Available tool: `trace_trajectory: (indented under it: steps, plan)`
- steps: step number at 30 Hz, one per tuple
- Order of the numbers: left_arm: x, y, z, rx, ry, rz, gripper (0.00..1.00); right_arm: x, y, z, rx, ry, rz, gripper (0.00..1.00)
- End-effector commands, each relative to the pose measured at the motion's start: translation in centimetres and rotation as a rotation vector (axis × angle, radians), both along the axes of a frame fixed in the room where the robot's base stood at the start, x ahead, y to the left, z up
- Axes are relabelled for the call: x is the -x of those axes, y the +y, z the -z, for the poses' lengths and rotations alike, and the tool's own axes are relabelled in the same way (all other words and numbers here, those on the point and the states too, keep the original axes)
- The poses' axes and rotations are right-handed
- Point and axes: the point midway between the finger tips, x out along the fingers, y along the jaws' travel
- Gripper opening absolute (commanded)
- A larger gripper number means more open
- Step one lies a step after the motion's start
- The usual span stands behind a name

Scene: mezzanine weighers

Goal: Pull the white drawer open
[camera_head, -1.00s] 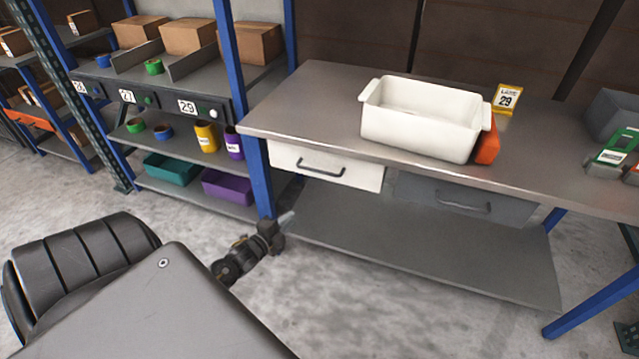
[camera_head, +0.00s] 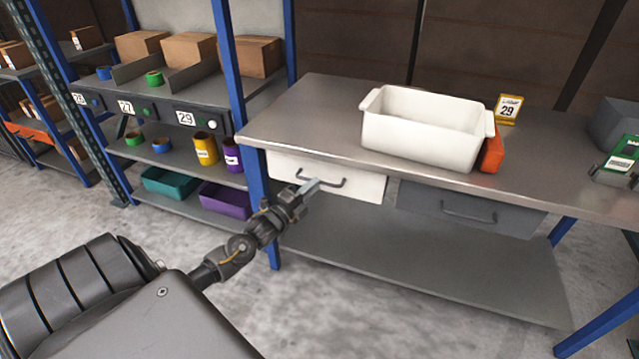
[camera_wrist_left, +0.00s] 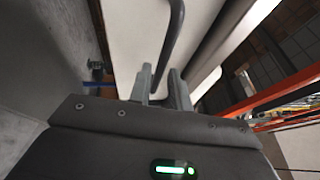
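The white drawer (camera_head: 360,188) hangs under the left part of the metal bench, and its front looks shut. Its dark bar handle (camera_head: 330,185) runs across the front. The handle (camera_wrist_left: 174,45) lies just ahead, roughly in line with the gap, against the white front (camera_wrist_left: 132,35). I cannot tell whether the fingers touch it. My right gripper is out of view.
A grey drawer (camera_head: 470,208) sits right of the white one. The bench (camera_head: 310,110) carries a white bin (camera_head: 420,135), an orange item (camera_head: 494,153) and a "29" sign (camera_head: 508,109). A blue post (camera_head: 258,200) stands close left of my gripper. A lower shelf (camera_head: 400,255) lies beneath.

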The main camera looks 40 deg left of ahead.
Motion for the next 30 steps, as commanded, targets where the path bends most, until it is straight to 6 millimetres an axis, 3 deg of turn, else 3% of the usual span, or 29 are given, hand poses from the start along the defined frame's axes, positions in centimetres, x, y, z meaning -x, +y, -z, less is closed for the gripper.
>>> trace_trajectory:
  steps: [6, 17, 22, 30]
  plan:
    - [-2.6, -0.2, -0.4, 0.002, 0.000, 0.000, 0.19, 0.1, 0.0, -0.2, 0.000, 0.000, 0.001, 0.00]
    - [-3.2, -0.2, -0.5, 0.001, 0.002, 0.000, 0.19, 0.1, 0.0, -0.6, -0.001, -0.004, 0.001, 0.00]
    - [-3.2, -0.2, -0.5, 0.001, 0.001, 0.000, 0.01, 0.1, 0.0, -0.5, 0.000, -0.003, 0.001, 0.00]
    - [-3.2, -0.2, -0.5, 0.001, 0.002, 0.000, 0.00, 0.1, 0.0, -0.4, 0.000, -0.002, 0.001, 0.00]
